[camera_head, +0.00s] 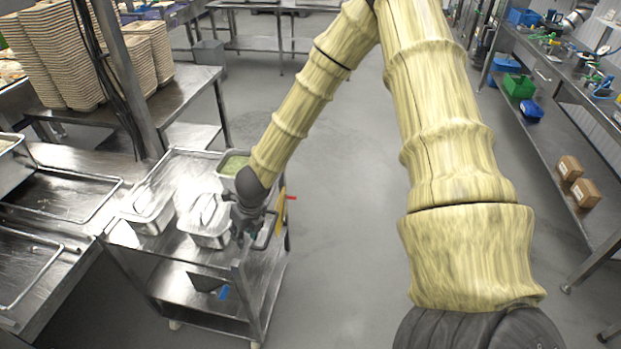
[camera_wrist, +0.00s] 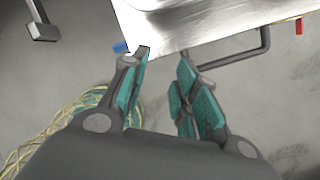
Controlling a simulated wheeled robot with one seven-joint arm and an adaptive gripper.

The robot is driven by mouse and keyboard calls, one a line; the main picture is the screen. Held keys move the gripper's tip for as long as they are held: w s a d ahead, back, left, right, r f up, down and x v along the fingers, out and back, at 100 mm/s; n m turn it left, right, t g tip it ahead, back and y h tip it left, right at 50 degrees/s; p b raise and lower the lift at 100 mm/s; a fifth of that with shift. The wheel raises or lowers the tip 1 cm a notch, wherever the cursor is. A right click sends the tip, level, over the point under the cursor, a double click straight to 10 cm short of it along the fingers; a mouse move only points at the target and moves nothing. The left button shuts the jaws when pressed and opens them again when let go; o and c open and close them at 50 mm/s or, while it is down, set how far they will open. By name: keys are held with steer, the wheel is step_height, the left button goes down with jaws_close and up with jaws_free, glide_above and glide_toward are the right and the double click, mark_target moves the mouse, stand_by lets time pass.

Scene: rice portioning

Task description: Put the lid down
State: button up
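My gripper (camera_head: 245,222) is at the right end of the metal cart (camera_head: 195,265), beside a silver container (camera_head: 210,240). A shiny silver piece that looks like the lid (camera_head: 207,212) lies over this container; glare hides its exact edges.
An open container with green contents (camera_head: 234,165) stands at the cart's back right. Another silver container (camera_head: 150,217) is at its left. The cart's handle (camera_wrist: 240,57) projects near the fingers. Steel counters flank the cart on the left; open floor (camera_head: 340,215) lies to its right.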

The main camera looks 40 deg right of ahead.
steer(key=s+a+f+n+g, duration=0.1)
steer(key=s+f+n, duration=0.4)
steer(key=s+n, duration=0.6)
steer(key=s+a+f+n+g+h, duration=0.1)
steer(key=s+f+n, duration=0.5)
steer(key=s+n, duration=0.5)
steer(key=s+a+f+n, duration=0.1)
steer(key=s+f+n, duration=0.5)
steer(key=s+n, duration=0.5)
steer(key=shift+f+n+g+h, duration=0.3)
steer(key=shift+n+g, duration=0.1)
steer(key=shift+n, duration=0.6)
steer(key=shift+s+r, duration=0.1)
